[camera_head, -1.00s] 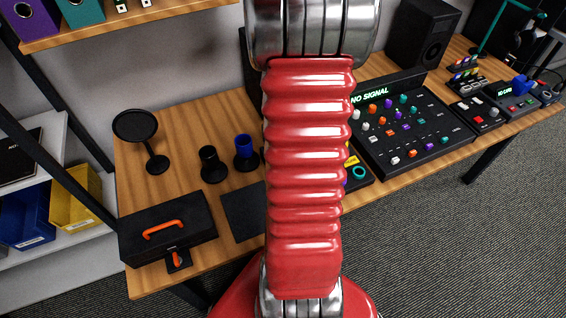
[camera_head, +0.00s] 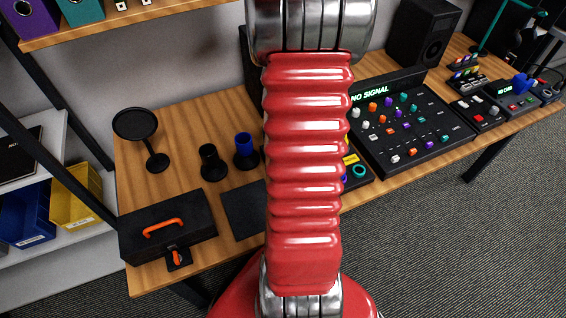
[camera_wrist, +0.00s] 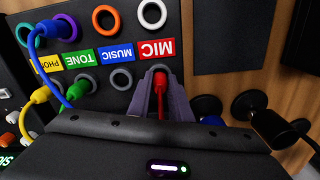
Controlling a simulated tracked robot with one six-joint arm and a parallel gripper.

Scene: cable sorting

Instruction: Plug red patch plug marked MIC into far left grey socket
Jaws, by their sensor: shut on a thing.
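In the wrist view, my gripper (camera_wrist: 160,100) is shut on the red plug (camera_wrist: 160,82), with a finger on each side of it. The plug is at a pale-ringed opening below the red MIC label (camera_wrist: 157,48), which shows upside down; I cannot tell whether it sits in that opening. The black patch panel (camera_wrist: 125,35) has a row of ringed sockets at the top: purple (camera_wrist: 72,27), orange (camera_wrist: 106,18) and, farthest right in this picture, grey-white (camera_wrist: 152,14). In the head view my arm hides the gripper and most of the panel.
Black stands (camera_wrist: 250,104) are right of my gripper. In the head view, a black toolbox (camera_head: 200,222) and a round stand (camera_head: 135,123) occupy the table's left.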

